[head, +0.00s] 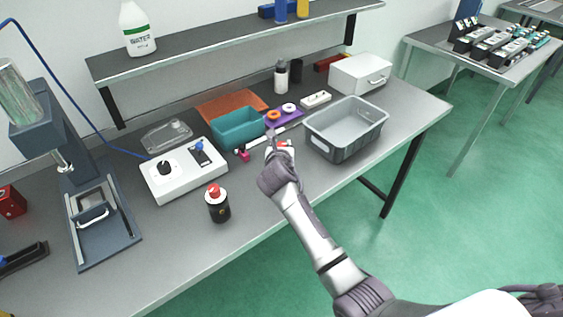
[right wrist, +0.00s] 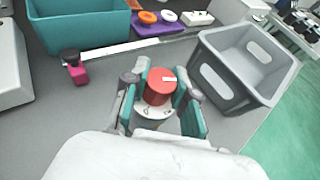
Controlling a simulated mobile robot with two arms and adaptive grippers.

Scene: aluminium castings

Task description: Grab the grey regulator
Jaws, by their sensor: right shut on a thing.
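My right gripper (head: 278,143) is over the middle of the bench, beside the grey bin. In the right wrist view its teal-padded fingers (right wrist: 161,98) are closed on both sides of the grey regulator, which has a red knob and a pale grey, marked collar (right wrist: 152,111). In the head view only a bit of the regulator's red knob (head: 284,143) shows by the fingers; the hand hides the rest. I cannot tell whether its base touches the bench. A black regulator with a red top (head: 218,205) stands nearer the front edge. My left gripper is not in view.
The grey bin (head: 345,147) stands close to the right of the hand. A teal bin (head: 238,125) and a small pink-and-black item (right wrist: 75,68) are to the left. A white control box (head: 185,172) and a press (head: 95,215) stand farther left. A shelf (head: 225,50) overhangs the back.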

